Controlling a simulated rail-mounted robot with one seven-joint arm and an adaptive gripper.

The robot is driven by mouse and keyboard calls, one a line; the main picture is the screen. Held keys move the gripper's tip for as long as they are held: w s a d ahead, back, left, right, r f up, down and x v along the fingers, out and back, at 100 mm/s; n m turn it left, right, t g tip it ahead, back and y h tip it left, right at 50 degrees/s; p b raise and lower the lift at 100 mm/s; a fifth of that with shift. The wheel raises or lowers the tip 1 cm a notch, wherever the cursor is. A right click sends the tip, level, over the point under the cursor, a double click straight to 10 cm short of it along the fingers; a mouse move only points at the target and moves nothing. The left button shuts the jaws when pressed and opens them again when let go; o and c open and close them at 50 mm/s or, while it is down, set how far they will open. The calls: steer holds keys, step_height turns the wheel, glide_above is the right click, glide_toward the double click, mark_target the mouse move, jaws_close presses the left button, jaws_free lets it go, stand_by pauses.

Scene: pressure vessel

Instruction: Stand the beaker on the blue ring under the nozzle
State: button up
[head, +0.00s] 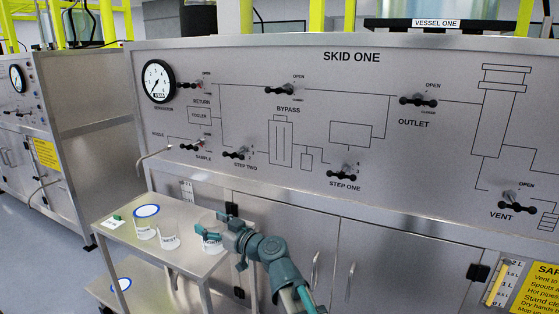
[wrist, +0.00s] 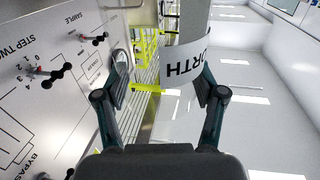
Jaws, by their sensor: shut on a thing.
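A beaker with a white label ending in "ORTH" (wrist: 182,68) is between my fingers in the wrist view. It also shows in the head view (head: 210,243) at the right end of the cart top, partly hidden by my gripper (head: 215,226). My gripper is shut on it, and it looks roughly upright. I cannot tell whether its base touches the cart. A blue ring (head: 146,211) with a pale centre lies toward the left of the cart top, below the nozzle (head: 153,154), a thin bent spout from the panel.
Two other labelled beakers, a left one (head: 145,230) just in front of the ring and a middle one (head: 169,238), stand on the cart (head: 190,268). A small green item (head: 117,217) is at its left. Another blue ring (head: 121,285) is on the lower shelf. Valve handles (head: 236,154) project from the panel.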

steer(key=w+d+m+t+h+p, duration=0.1)
steer(key=w+d+m+t+h, duration=0.25)
steer(key=d, duration=0.35)
steer(key=w+d+m+t+h+p, duration=0.1)
steer(key=w+d+m+t+h, duration=0.25)
steer(key=d, duration=0.35)
steer(key=d+r+m+h+p, duration=0.1)
steer(key=d+h, duration=0.3)
steer(key=d, duration=0.8)
steer(key=w+d+r+m+t+h+p, duration=0.1)
steer(key=d+r+m+h+p, duration=0.1)
steer(key=d, duration=1)
steer(key=shift+w+d+r+m+h+p, duration=0.15)
steer(key=shift+d+r+m+h+p, duration=0.15)
steer(key=shift+m+h+p, duration=0.55)
steer(key=shift+n, duration=0.25)
